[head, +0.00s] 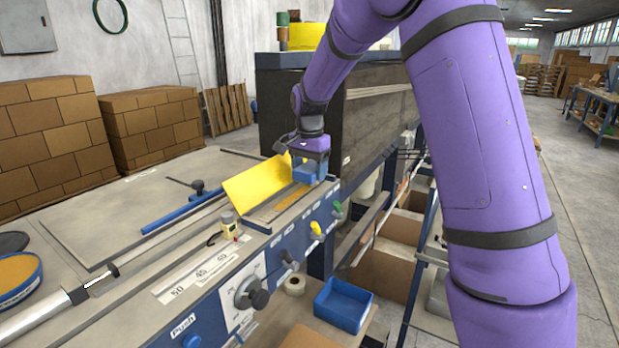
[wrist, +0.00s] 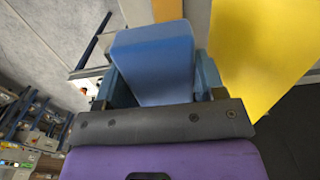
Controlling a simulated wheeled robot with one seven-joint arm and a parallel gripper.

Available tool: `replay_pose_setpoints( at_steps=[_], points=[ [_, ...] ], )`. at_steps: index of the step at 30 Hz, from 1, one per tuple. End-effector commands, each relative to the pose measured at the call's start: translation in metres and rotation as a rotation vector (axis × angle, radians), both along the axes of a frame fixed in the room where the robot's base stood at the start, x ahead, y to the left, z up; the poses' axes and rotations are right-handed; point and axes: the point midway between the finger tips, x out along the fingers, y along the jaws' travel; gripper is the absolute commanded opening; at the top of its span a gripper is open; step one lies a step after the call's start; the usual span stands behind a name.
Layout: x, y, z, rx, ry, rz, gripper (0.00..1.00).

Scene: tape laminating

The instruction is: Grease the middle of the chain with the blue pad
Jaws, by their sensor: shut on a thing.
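My gripper (head: 309,164) is shut on the blue pad (head: 304,175), above the far end of the machine's front rail. In the wrist view the pad (wrist: 155,55) is a rounded light-blue block between the two fingers of my gripper (wrist: 163,82). A narrow brown strip (head: 276,206) runs along the machine beside the raised yellow cover (head: 252,188); it may be the chain, but its links are too small to tell. The pad is at the strip's far end; I cannot tell whether it touches. The pad hides what lies under it.
The yellow cover (wrist: 258,50) stands close to the pad. A round blue tub with orange-brown contents (head: 18,278) sits at the far left. Knobs and levers (head: 251,293) line the front panel; a blue bin (head: 343,305) is below.

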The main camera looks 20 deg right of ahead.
Motion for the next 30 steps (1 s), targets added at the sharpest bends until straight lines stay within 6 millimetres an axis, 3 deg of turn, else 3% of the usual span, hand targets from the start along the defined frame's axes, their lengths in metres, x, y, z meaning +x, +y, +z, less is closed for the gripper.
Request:
replay_pose_setpoints(
  at_steps=[15,30],
  points=[
    [0.0,0.0,0.041,0.0,-0.002,0.0,0.44],
    [0.0,0.0,0.043,0.0,-0.001,0.0,0.44]
  ],
)
